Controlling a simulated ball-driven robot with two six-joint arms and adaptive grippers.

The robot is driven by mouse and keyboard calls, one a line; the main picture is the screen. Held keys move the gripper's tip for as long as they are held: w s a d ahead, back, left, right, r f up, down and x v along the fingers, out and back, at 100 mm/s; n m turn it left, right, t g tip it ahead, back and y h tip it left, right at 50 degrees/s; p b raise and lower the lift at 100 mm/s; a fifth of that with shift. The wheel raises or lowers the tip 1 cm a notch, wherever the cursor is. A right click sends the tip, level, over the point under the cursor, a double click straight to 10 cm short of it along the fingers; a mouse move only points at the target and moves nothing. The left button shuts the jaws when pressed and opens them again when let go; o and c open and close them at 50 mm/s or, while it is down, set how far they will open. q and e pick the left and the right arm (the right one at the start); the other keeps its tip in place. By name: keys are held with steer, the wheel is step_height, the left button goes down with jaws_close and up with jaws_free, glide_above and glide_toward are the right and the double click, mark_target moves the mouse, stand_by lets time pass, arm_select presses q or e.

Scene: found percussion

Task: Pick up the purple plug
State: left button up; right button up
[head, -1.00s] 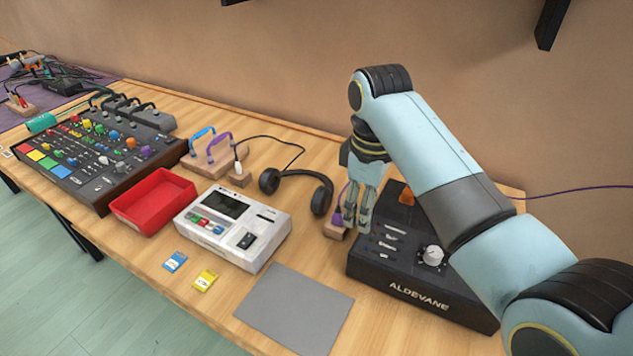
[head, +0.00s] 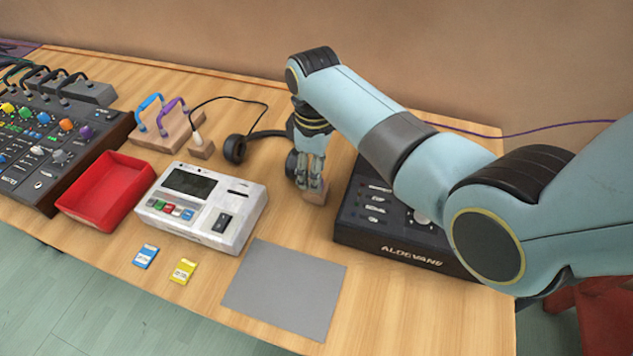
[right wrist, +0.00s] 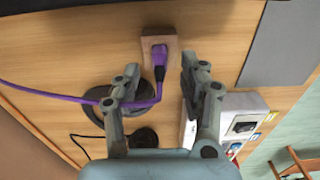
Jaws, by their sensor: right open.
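The purple plug (right wrist: 159,55) shows in the right wrist view, seated in a small wooden block (right wrist: 157,38). Its purple cable (right wrist: 60,96) curves away to the left. My right gripper (right wrist: 160,72) is open, with one finger on each side of the plug and its cable; I see gaps on both sides. In the head view my right gripper (head: 311,182) is low over the wooden block (head: 318,196) and hides the plug. My left gripper is not in view.
The black ALDEVANE box (head: 385,245) stands close to the right of the gripper. Headphones (head: 236,149) lie to its left. A white device (head: 240,218), a red tray (head: 70,207) and a black mixer (head: 30,185) are further left. A grey mat (head: 285,290) lies in front.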

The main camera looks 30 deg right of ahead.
steer(key=shift+f, duration=1)
steer(key=shift+c, duration=1.5)
steer(key=c, duration=0.4)
jaws_close()
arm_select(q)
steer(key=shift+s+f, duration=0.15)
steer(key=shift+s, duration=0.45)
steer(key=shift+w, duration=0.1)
arm_select(e)
steer(key=shift+r, duration=0.1)
